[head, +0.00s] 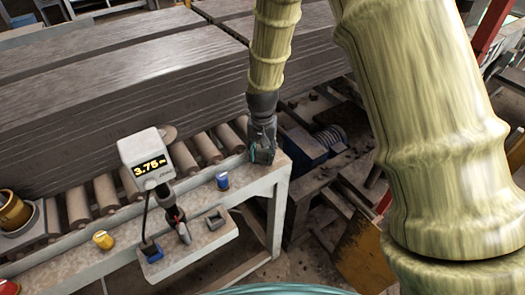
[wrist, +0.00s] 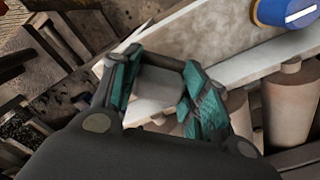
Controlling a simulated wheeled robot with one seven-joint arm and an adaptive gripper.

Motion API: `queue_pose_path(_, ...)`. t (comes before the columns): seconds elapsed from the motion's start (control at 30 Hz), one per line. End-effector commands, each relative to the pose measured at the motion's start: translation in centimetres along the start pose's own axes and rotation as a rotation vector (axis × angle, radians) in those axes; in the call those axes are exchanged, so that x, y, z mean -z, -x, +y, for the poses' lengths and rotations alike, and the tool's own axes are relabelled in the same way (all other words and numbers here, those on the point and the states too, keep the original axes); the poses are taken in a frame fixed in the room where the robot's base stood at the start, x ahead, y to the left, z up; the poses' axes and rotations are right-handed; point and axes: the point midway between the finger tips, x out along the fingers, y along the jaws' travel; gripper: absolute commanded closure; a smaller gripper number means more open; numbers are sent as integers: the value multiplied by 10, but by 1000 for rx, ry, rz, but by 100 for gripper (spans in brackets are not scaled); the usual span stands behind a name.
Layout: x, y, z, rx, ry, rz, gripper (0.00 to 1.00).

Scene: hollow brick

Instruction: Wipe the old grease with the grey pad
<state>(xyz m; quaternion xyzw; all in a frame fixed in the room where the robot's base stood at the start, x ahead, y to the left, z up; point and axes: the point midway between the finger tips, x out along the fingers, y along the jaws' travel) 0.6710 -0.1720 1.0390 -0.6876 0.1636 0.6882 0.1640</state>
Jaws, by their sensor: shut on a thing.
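My gripper (head: 262,152) is at the right end of the pale bench ledge (head: 265,182), beside the roller ends. In the wrist view its teal-padded fingers (wrist: 160,98) are shut on a grey block-like thing, which I take to be the grey pad (wrist: 158,82). In the head view the gripper hides the pad. I cannot make out the old grease in either view. Whether the pad touches the ledge cannot be told.
Long grey beams (head: 120,95) lie on rollers (head: 184,158) behind.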

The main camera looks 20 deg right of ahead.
Motion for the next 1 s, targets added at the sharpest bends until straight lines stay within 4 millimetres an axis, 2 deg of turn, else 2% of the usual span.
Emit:
queue_pose_path(0.2, 0, -27, -1, 0, 1, 0, 78)
queue_pose_path(0.27, 4, -18, 3, 2, 2, 3, 78)
queue_pose_path(0.47, 11, -26, 12, 1, 10, -1, 78)
queue_pose_path(0.5, 13, -20, 14, 2, 12, 1, 78)
queue_pose_path(0.63, 18, -25, 21, 0, 17, 0, 78)
queue_pose_path(0.8, 12, -18, 14, 0, 14, 1, 78)
queue_pose_path(1.0, 5, -22, 6, 0, 4, 0, 78)
